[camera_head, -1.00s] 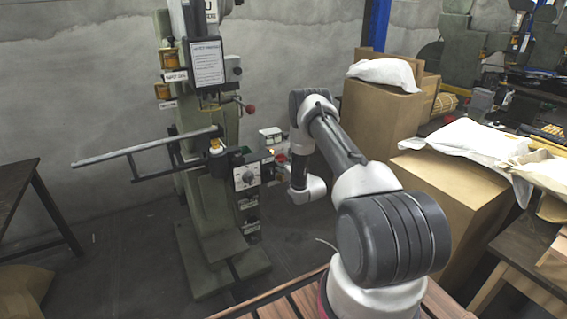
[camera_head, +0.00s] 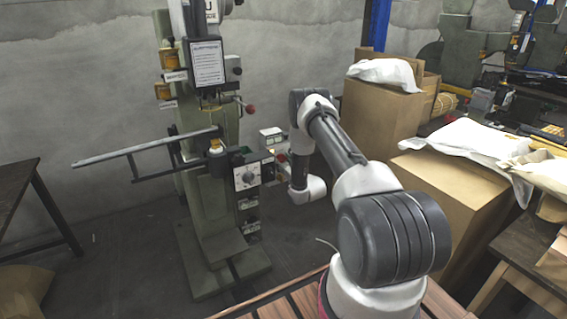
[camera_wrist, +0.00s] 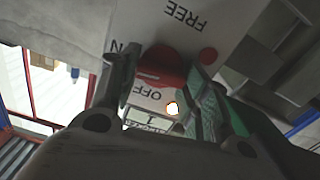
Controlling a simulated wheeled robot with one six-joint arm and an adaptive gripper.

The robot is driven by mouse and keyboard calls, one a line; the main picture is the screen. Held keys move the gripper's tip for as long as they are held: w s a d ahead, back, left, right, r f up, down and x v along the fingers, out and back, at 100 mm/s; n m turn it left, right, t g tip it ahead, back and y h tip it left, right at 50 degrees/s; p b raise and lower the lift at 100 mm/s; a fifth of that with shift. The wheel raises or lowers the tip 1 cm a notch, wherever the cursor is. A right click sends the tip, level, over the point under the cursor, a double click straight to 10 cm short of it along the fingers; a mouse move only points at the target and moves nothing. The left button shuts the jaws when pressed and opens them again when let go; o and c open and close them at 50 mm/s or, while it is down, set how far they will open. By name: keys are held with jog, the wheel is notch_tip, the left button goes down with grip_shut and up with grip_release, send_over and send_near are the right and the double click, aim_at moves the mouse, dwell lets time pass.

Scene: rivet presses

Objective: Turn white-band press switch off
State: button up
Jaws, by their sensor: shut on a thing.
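The press (camera_head: 212,165) is a tall grey-green machine left of my arm, with a control box (camera_head: 247,176) on its front. In the wrist view a red switch knob (camera_wrist: 163,66) sits on a pale panel (camera_wrist: 165,22) marked FREE, ON and OFF, the lettering upside down. My gripper (camera_wrist: 163,76) has one finger on each side of the knob and is shut on it. The ON label is partly covered by the left finger. Which mark the knob points to I cannot tell. In the head view my wrist hides most of the gripper and the switch.
A long grey bar (camera_head: 150,147) sticks out left from the press. Cardboard boxes (camera_head: 378,122) stand right of my arm.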

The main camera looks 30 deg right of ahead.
jog(key=n, duration=0.4)
jog(key=shift+a, duration=0.1)
jog(key=n, duration=0.4)
jog(key=shift+f, duration=0.1)
jog(key=n, duration=0.4)
jog(key=shift+a+f, duration=0.1)
jog(key=shift+f+n, duration=0.1)
jog(key=shift+n, duration=2)
jog(key=o, duration=1)
jog(key=s, duration=1.2)
jog(key=shift+d, duration=0.2)
